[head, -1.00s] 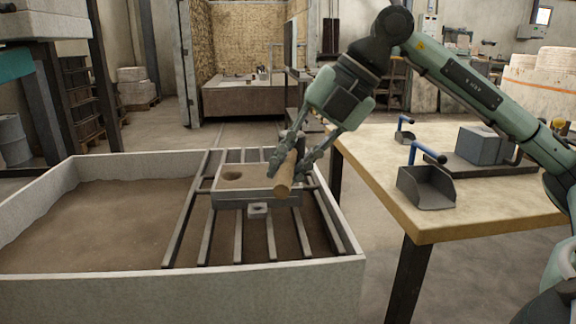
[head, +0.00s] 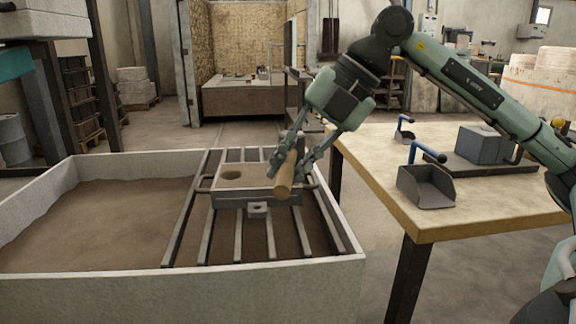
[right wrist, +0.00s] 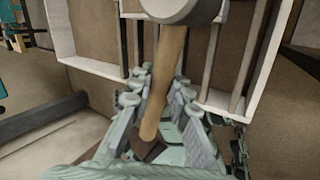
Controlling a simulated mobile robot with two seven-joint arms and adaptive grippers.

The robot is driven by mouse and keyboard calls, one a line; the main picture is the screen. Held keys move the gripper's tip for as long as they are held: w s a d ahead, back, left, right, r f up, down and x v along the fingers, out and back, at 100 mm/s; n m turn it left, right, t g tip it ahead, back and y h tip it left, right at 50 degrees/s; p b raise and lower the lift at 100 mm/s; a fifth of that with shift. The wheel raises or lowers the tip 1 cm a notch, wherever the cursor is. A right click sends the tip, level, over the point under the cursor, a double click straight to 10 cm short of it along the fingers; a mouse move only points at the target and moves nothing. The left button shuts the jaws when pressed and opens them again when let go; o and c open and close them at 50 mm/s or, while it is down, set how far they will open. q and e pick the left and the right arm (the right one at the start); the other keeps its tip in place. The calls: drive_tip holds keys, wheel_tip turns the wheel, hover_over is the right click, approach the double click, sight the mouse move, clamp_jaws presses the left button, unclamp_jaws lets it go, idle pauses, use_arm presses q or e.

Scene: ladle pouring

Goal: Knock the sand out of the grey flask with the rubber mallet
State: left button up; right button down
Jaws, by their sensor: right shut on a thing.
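The grey flask (head: 229,201) is a shallow box frame with side handles and packed brown sand in it. It lies on the bars over the sand bin in the head view. A round hole shows in its sand. My right gripper (head: 289,167) is shut on the wooden handle (head: 285,180) of the mallet, above the flask's right part. In the right wrist view the handle (right wrist: 168,75) runs between the fingers (right wrist: 160,95) up to the grey mallet head (right wrist: 180,8), cut off by the picture's top. I cannot tell whether the mallet touches the flask. My left gripper is not in view.
The pale-walled bin (head: 190,285) holds loose sand at left and parallel bars (head: 204,238) at right. A workbench (head: 385,178) at right carries a grey scoop (head: 428,188), blue-handled tools and a grey block (head: 482,145). Open floor lies behind the bin.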

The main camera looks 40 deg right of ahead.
drive_tip(key=shift+r+p, duration=0.2)
drive_tip(key=shift+p, duration=0.3)
drive_tip(key=shift+f, duration=0.15)
idle(0.4)
drive_tip(key=shift+f, duration=0.15)
idle(0.4)
wheel_tip(320, 180, down, 3)
drive_tip(key=b, duration=0.3)
drive_tip(key=shift+r, duration=0.2)
wheel_tip(320, 180, up, 3)
drive_tip(key=p, duration=0.3)
drive_tip(key=shift+f, duration=0.1)
